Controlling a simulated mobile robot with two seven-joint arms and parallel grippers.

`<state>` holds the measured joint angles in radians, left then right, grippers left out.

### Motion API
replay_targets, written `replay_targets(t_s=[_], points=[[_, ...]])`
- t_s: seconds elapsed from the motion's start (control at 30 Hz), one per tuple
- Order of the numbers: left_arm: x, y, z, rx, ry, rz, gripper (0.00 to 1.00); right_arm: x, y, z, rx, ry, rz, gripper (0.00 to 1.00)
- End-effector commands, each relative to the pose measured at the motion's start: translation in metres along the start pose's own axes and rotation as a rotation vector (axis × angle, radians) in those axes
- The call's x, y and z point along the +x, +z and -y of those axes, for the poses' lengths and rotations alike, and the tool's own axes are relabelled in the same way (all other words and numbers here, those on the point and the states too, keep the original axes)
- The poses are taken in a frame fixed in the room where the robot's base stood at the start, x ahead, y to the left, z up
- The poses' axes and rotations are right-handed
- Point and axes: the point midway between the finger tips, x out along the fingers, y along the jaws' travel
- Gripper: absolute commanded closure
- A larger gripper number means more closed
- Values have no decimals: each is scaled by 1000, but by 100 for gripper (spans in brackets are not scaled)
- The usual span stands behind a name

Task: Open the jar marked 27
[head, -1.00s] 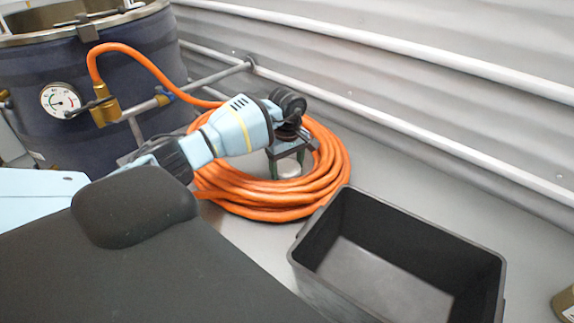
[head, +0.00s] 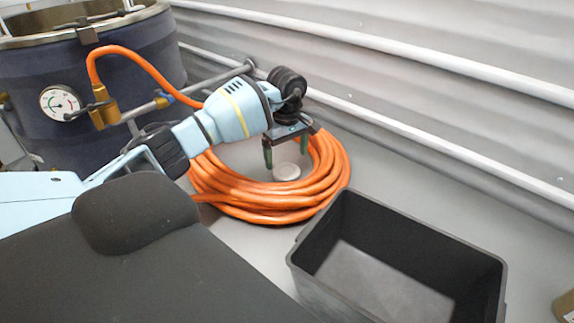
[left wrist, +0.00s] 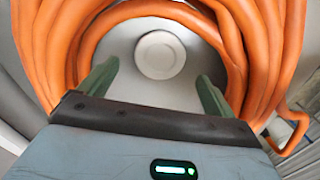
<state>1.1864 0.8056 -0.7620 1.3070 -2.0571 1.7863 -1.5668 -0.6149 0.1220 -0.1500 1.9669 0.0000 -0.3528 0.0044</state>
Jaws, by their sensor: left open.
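A round whitish lid or jar top (head: 286,172) shows inside the orange hose coil. It also shows in the left wrist view (left wrist: 160,55), seen from above, just beyond and between the fingertips. No number 27 can be read on it, and its side is hard to see. My left gripper (head: 284,160) points down over the coil, a little above the lid. In the left wrist view its two green fingers (left wrist: 158,82) are apart with nothing between them. My right gripper is not in view.
The orange hose coil (head: 245,203) rings the lid closely. A black open bin (head: 408,222), empty, stands front right. A dark blue vessel (head: 95,80) with a gauge (head: 59,103) stands back left. Rails (head: 420,65) run along the corrugated wall. Part of a brownish object (head: 564,306) shows at the right edge.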

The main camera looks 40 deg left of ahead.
Motion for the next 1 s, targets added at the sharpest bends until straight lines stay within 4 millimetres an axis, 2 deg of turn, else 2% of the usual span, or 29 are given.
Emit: replay_targets(t_s=[0.03, 0.2, 0.4, 1.0], points=[[-11, 0, 0, 1, 2, -2, 9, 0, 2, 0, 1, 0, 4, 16], [-41, 0, 0, 1, 1, -1, 9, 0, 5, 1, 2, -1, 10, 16], [-61, 0, 0, 0, -2, 0, 9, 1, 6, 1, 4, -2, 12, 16], [-66, 0, 0, 0, -2, 0, 9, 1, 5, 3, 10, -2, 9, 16]])
